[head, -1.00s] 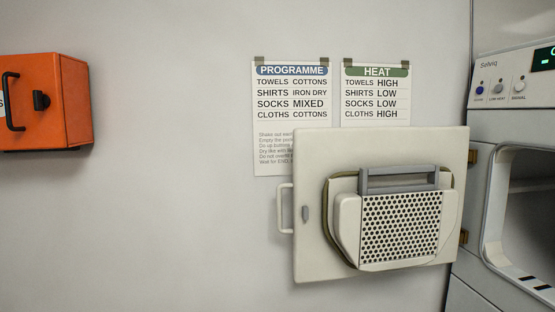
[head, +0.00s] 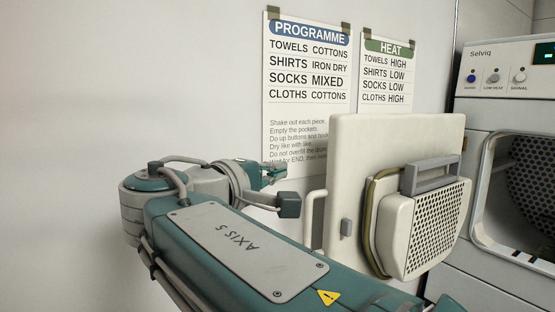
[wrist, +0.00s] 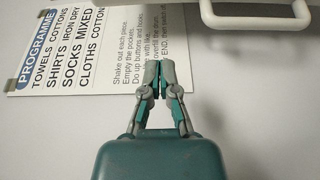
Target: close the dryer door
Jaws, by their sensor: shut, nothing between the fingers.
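The dryer door (head: 345,155) stands wide open, hinged at its right side, with its inner face and a perforated lint filter (head: 435,225) with a grey handle turned toward me. A white handle (head: 312,218) sticks out at the door's left edge and also shows at the top right of the wrist view (wrist: 262,27). My gripper (head: 275,172) is left of the door, near the wall. In the wrist view my gripper (wrist: 162,75) is shut and empty, its tips in front of the programme sheet and apart from the handle.
The dryer body (head: 490,120) is at the right, with its round drum opening (head: 525,190) uncovered. The programme sheet (head: 305,75) and heat sheet (head: 387,75) are taped to the wall behind the door. Bare wall lies to the left.

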